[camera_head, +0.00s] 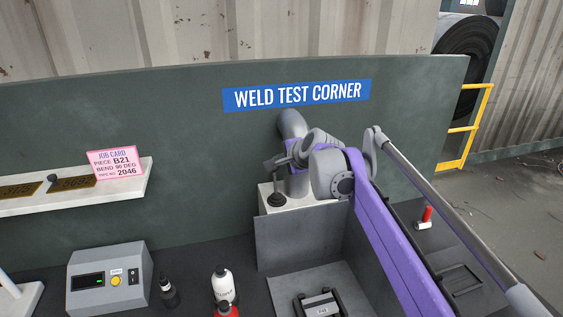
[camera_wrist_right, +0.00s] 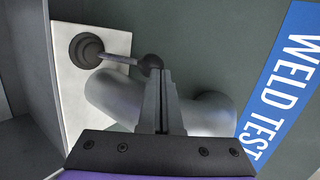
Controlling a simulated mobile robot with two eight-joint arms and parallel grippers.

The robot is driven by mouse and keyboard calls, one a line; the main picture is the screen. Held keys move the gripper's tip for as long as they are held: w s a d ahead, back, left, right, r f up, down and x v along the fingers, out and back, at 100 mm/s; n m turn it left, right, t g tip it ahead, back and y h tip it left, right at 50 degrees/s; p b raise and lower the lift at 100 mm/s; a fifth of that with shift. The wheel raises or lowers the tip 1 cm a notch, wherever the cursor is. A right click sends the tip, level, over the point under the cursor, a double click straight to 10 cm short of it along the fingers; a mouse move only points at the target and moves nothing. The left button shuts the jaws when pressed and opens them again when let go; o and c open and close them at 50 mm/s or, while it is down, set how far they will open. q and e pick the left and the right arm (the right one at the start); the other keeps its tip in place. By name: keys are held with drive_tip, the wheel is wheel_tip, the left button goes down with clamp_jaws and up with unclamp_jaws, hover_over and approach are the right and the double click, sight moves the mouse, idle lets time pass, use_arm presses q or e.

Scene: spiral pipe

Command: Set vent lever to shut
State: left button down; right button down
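The vent lever is a dark rod on a round dark base (camera_head: 277,199), set on a white box (camera_head: 300,215) below the sign. In the right wrist view its base (camera_wrist_right: 86,50) is at upper left, and its rod runs right to a dark ball knob (camera_wrist_right: 150,61). My right gripper (camera_head: 278,161) reaches in at the lever's top. In the wrist view its fingers (camera_wrist_right: 163,78) are together, with the tips right beside the knob. I cannot tell whether they touch it. My left gripper is not in view.
A thick grey pipe (camera_head: 291,124) rises behind the gripper, close to it. A green wall panel (camera_head: 190,100) stands behind. A grey control box (camera_head: 110,279), bottles (camera_head: 222,283) and an open metal tray (camera_head: 352,273) occupy the bench. A shelf (camera_head: 130,185) is at left.

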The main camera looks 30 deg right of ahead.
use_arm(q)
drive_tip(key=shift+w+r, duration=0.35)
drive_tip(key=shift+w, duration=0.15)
use_arm(e)
drive_tip(key=shift+w+d, duration=0.2)
drive_tip(key=shift+w, duration=0.55)
